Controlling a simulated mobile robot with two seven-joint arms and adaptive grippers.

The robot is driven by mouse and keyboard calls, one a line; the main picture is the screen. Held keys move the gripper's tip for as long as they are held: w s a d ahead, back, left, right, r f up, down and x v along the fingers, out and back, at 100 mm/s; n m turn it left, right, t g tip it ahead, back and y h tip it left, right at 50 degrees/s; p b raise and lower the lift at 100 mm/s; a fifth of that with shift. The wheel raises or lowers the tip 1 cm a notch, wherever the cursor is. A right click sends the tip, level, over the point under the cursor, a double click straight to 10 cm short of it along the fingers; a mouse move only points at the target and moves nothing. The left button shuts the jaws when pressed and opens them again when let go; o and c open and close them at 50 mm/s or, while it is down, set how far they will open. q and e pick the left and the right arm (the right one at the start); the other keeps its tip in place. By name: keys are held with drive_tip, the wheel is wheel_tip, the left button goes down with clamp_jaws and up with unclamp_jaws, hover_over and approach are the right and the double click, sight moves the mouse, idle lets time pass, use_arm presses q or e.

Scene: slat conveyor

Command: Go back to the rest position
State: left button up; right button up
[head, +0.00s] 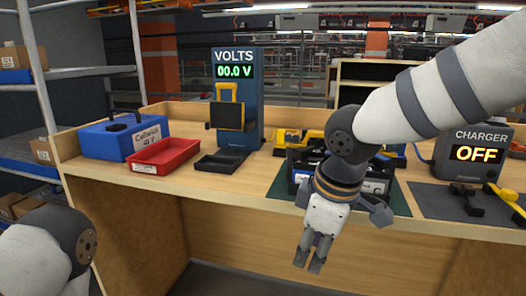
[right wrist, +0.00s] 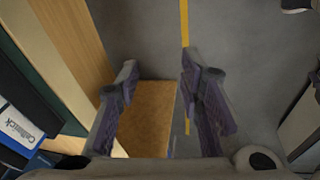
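My right gripper (head: 308,266) hangs fingers-down in front of the workbench (head: 240,185), below the level of its top. In the right wrist view its two fingers (right wrist: 160,70) stand apart with nothing between them, only floor and a brown panel beyond. It is open and empty. My left arm shows only as a rounded link at the lower left of the head view; its gripper is out of the picture.
On the bench stand a blue case (head: 105,142), a red tray (head: 165,155), a black tray (head: 222,162), a VOLTS meter (head: 252,75) and a CHARGER reading OFF (head: 470,155). A battery-like block (head: 375,188) sits on a green mat (head: 400,204) behind my right gripper. Shelving (head: 20,170) stands left.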

drive_tip(key=s+f+m+g+y, duration=0.1)
drive_tip(key=s+f+m+g, duration=0.15)
drive_tip(key=s+f, duration=0.65)
drive_tip(key=s+f+m+g+y, duration=0.1)
drive_tip(key=s+f+m, duration=0.4)
drive_tip(key=f, duration=0.8)
drive_tip(key=s+d+f+m+h, duration=0.1)
drive_tip(key=s+d+f+m, duration=0.2)
drive_tip(key=s+d, duration=0.3)
drive_tip(key=s+d+f+m+h, duration=0.2)
drive_tip(key=s+d+f, duration=0.4)
drive_tip(key=s, duration=0.8)
drive_tip(key=shift+s+d+m+g, duration=0.3)
drive_tip(key=shift+d+m, duration=0.25)
drive_tip(key=shift+d, duration=0.25)
drive_tip(key=shift+w, duration=0.1)
